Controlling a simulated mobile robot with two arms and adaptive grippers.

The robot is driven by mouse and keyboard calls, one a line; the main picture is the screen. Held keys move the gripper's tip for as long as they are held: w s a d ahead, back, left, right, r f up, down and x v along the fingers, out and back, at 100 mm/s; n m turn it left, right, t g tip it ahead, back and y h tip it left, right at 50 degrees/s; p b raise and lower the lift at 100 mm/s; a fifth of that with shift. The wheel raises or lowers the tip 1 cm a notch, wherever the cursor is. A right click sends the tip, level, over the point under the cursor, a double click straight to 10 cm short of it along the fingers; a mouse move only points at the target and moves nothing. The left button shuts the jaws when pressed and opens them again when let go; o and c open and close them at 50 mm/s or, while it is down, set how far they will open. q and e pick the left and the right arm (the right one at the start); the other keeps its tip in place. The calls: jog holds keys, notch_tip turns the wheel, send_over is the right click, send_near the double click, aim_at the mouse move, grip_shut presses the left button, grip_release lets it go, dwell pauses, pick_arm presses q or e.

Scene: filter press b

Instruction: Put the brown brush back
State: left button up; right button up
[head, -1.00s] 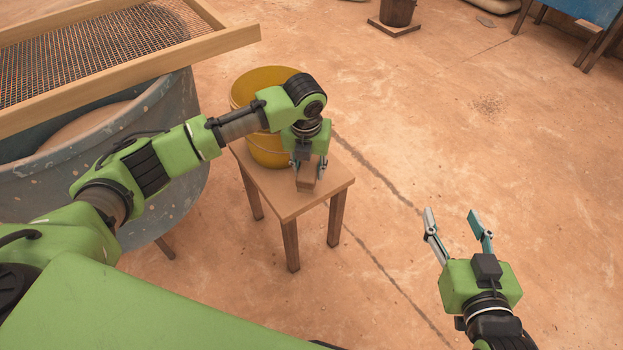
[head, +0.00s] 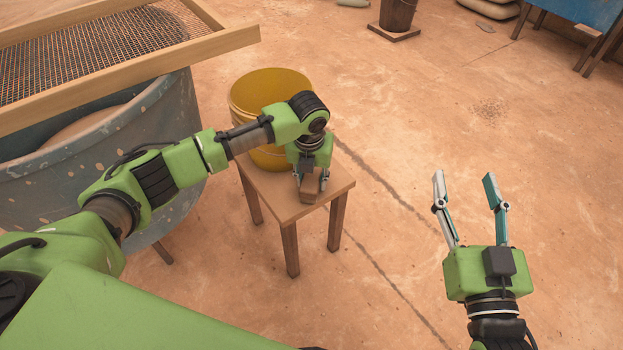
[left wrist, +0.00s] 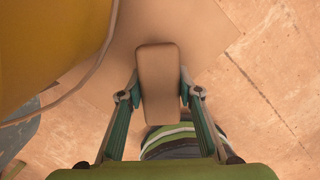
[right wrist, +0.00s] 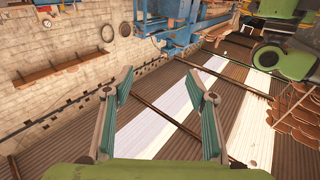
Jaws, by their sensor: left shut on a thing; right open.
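The brown brush (head: 310,190) is a small block with a brown back, low over the small wooden stool (head: 286,206). I cannot tell whether it touches the stool top. My left gripper (head: 310,180) points down and is shut on it. In the left wrist view the brush (left wrist: 158,80) sits between the two fingers (left wrist: 158,92), its bristles hidden below. My right gripper (head: 465,190) is open and empty, over bare floor at the right; it also shows in the right wrist view (right wrist: 158,90).
A yellow bucket (head: 262,92) stands right beside the brush on the stool. A blue-grey tub (head: 110,165) with a wooden-framed mesh screen (head: 190,45) on top is at the left. A dark bucket (head: 397,14) stands at the back. Floor at the right is free.

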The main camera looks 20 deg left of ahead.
pick_arm(q)
jog(key=shift+f, duration=0.1)
jog(key=o, duration=1.1)
